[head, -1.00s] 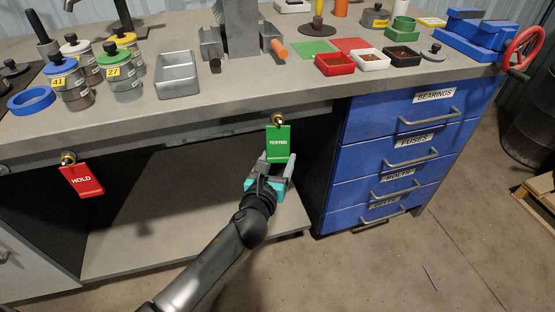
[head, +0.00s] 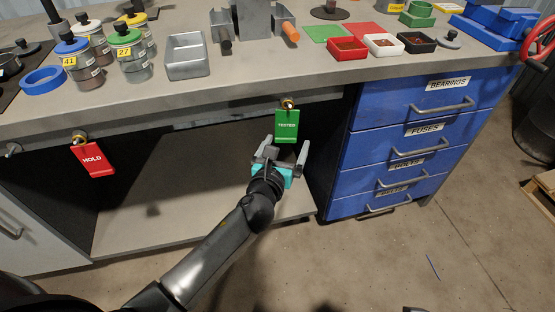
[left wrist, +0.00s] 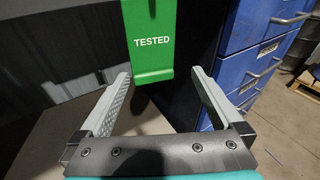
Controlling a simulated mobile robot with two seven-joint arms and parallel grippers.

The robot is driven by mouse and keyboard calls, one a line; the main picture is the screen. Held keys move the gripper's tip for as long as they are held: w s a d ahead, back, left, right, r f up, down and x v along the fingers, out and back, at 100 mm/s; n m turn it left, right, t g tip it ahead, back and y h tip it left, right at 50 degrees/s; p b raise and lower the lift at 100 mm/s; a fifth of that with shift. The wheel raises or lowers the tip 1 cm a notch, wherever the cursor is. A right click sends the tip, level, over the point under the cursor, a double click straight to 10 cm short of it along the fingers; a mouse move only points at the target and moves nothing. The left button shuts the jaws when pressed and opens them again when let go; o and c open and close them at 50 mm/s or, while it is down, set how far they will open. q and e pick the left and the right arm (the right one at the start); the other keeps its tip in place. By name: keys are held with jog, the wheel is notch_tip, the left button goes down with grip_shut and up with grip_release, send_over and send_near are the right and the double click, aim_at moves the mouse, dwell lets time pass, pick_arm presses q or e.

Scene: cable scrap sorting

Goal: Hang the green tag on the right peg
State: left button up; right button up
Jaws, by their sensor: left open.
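The green tag (head: 287,127), marked TESTED, hangs from the brass right peg (head: 289,103) on the bench's front edge. In the left wrist view the tag (left wrist: 151,40) hangs just beyond and above the fingers, with its top out of frame. My left gripper (head: 286,150) is open and empty, just below and in front of the tag. The open fingers also show in the left wrist view (left wrist: 160,78), one to each side of the tag's lower edge and apart from it. My right gripper is not in view.
A red HOLD tag (head: 93,159) hangs from the left peg (head: 79,136). Blue drawers (head: 400,140) stand right of the green tag. A shelf (head: 170,215) lies below the bench top. Jars, a metal tray (head: 187,55) and small bins stand on top.

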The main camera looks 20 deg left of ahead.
pick_arm(q)
jog(key=s+r+p, duration=0.2)
jog(key=s+p, duration=0.1)
jog(key=s, duration=1.1)
jog(key=shift+s+d+r, duration=0.2)
jog(key=shift+s+d, duration=0.1)
jog(key=shift+d, duration=0.1)
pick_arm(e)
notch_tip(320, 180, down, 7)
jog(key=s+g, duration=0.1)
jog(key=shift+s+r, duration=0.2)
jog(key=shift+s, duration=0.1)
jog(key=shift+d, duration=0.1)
